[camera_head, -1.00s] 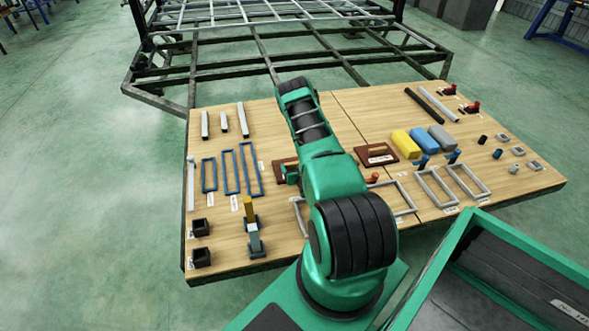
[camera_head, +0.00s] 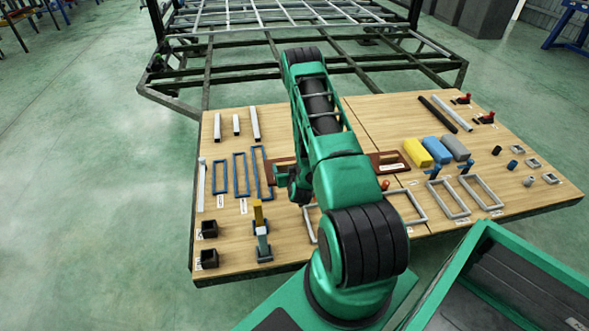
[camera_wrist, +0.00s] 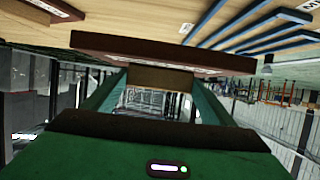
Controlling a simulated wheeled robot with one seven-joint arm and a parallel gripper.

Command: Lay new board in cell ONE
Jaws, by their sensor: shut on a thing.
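My gripper (camera_wrist: 160,82) is shut on the tan handle block (camera_wrist: 160,77) of a dark brown board (camera_wrist: 150,50), which spans the upper middle of the wrist view. In the head view a brown board (camera_head: 281,162) shows partly behind my arm, left of its forearm; my fingertips are hidden there. A second brown board (camera_head: 389,163) with a white label lies right of my arm; a labelled brown board also shows at the wrist view's top left (camera_wrist: 58,9). Several blue frames (camera_head: 241,174) and grey frames (camera_head: 447,198) lie on the table. Their labels are too small to read, so I cannot tell which is cell ONE.
The wooden table (camera_head: 345,246) also carries grey bars (camera_head: 255,124), yellow and blue blocks (camera_head: 418,153), dark cups (camera_head: 209,229) and an upright post with a yellow top (camera_head: 261,232). The trailer chassis (camera_head: 220,76) stands behind it. A green-rimmed bin (camera_head: 452,262) is at the lower right.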

